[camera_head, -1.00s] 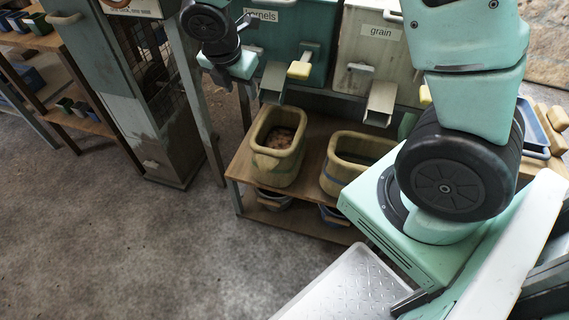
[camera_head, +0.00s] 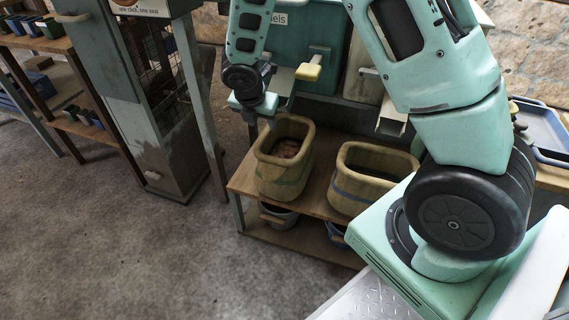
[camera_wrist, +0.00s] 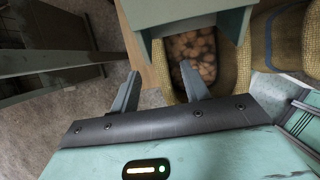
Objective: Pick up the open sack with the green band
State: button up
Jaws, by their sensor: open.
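The open sack with the green band (camera_head: 283,188) stands upright on the left of the shelf, holding brown lumps. In the wrist view its woven rim (camera_wrist: 236,65) and contents show just beyond my fingers, partly covered by a green chute. My gripper (camera_wrist: 161,72) is open and empty, its fingers short of the sack and mostly left of its opening. In the head view my wrist is above and left of the sack; the fingers are hard to make out there.
A second open sack (camera_head: 366,192) with a blue band stands close on the right. Hopper chutes with a yellow handle (camera_head: 308,72) hang above the sacks. A grey post and cabinet (camera_head: 165,150) stand to the left. Buckets (camera_head: 277,217) sit on the lower shelf.

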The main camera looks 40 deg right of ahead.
aim_at(264, 130)
jog(key=b+x, duration=0.3)
jog(key=x, duration=0.2)
jog(key=shift+w+d+f, duration=0.15)
grip_shut()
dwell(1.5)
